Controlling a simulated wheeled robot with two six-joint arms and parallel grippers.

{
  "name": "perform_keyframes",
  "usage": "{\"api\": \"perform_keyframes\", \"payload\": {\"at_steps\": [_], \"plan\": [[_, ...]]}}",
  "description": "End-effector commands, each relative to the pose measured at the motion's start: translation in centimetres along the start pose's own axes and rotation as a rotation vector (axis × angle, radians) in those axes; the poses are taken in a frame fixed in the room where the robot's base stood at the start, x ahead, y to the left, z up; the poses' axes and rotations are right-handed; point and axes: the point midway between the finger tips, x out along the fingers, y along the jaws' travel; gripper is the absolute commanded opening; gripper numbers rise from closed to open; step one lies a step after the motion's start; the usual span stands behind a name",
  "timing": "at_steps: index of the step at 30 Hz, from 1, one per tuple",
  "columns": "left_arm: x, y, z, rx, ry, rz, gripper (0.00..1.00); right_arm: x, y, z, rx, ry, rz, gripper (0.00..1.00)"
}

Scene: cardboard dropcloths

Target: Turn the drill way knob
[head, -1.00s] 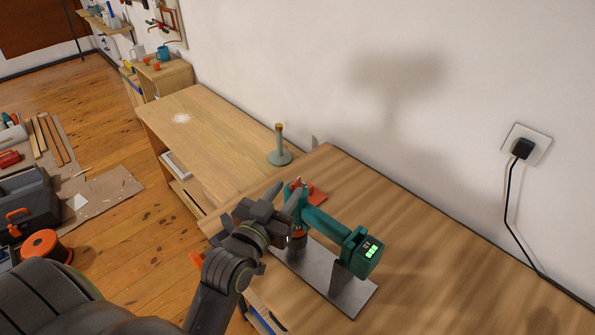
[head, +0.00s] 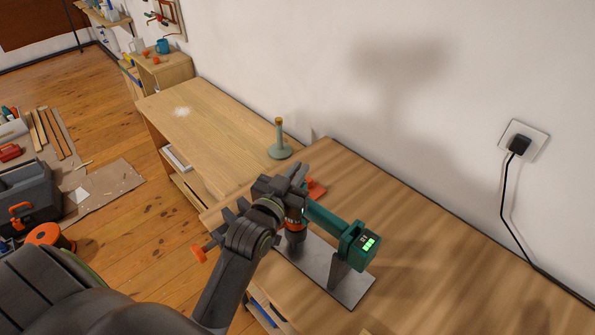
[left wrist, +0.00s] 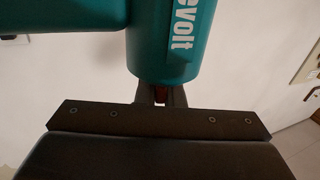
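My left gripper (head: 294,172) is at the top of the drill's head and hides that end from the head camera. In the left wrist view, the drill body (left wrist: 177,45) with white lettering fills the upper middle. A small red part, seemingly the knob (left wrist: 160,97), shows in the narrow gap between my dark fingertips, which look closed on it. My right gripper is out of view.
A candlestick-like stand (head: 280,145) is on the farther bench. A wall socket with a black plug (head: 519,144) is at the right. The right part of the near bench (head: 450,265) is mostly clear.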

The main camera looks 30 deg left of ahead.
Motion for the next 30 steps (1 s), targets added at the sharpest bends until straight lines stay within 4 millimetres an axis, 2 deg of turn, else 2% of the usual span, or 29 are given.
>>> {"api": "perform_keyframes", "payload": {"at_steps": [11, 22, 30], "plan": [[0.0, 0.0, 0.1, 0.004, 0.001, 0.040, 0.00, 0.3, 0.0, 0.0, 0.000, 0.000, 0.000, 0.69], [0.0, 0.3, 0.3, 0.011, 0.003, 0.207, 0.00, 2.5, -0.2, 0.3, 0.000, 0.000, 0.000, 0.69], [0.0, 0.5, -0.1, 0.007, 0.001, 0.245, 0.00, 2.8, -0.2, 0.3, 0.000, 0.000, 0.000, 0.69]]}}
